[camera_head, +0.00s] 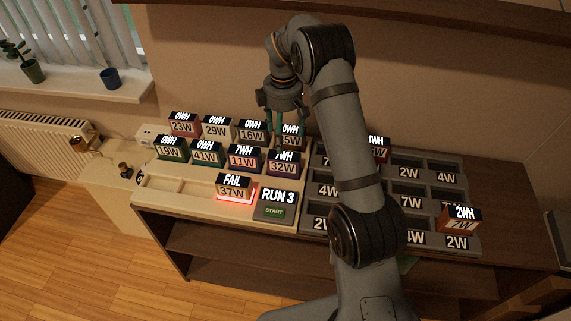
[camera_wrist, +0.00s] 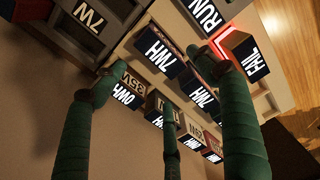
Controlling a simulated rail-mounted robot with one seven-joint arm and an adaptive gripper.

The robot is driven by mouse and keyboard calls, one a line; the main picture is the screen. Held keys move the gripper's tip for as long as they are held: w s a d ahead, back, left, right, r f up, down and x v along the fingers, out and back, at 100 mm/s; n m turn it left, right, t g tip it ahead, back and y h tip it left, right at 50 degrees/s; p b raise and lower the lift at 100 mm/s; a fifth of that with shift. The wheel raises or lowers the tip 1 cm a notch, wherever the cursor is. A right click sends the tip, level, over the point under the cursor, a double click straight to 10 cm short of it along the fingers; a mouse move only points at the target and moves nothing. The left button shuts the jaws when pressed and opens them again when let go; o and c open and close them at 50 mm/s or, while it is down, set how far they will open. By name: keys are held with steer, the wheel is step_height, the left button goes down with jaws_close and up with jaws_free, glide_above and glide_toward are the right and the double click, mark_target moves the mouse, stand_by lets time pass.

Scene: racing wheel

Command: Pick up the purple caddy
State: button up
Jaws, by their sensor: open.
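The caddy that looks most purple is the dark one labelled 32W (camera_head: 283,168), at the right end of the front row on the pale bench; its exact hue is hard to tell in this light. In the wrist view this caddy (camera_wrist: 160,55) shows upside down, between and beyond the fingers. My gripper (camera_head: 286,127) is above the back row, by the 35W caddy (camera_head: 291,141), which it partly covers. In the wrist view my gripper (camera_wrist: 160,80) has its green fingers spread apart, with nothing held between them.
Several other caddies stand close around, including the red 11W (camera_head: 243,163) and the 16W (camera_head: 251,135). The 37W caddy (camera_head: 234,192) marked FAIL glows red in front, beside the RUN 3 panel (camera_head: 277,202). A grey slotted rack (camera_head: 420,188) lies right, partly behind my arm.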

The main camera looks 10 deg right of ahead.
mark_target(284, 153)
step_height(284, 153, down, 5)
steer(key=shift+w+r, duration=0.1)
steer(key=shift+r, duration=0.1)
steer(key=shift+w+d+f+p, duration=0.1)
steer(key=shift+f+p, duration=0.5)
steer(key=shift+f, duration=0.9)
steer(key=shift+d+f+p, duration=0.1)
steer(key=shift+f+p, duration=0.45)
steer(key=shift+f, duration=0.9)
steer(key=shift+c, duration=0.5)
steer(key=c, duration=1.5)
steer(key=shift+r, duration=0.1)
steer(key=shift+c, duration=0.3)
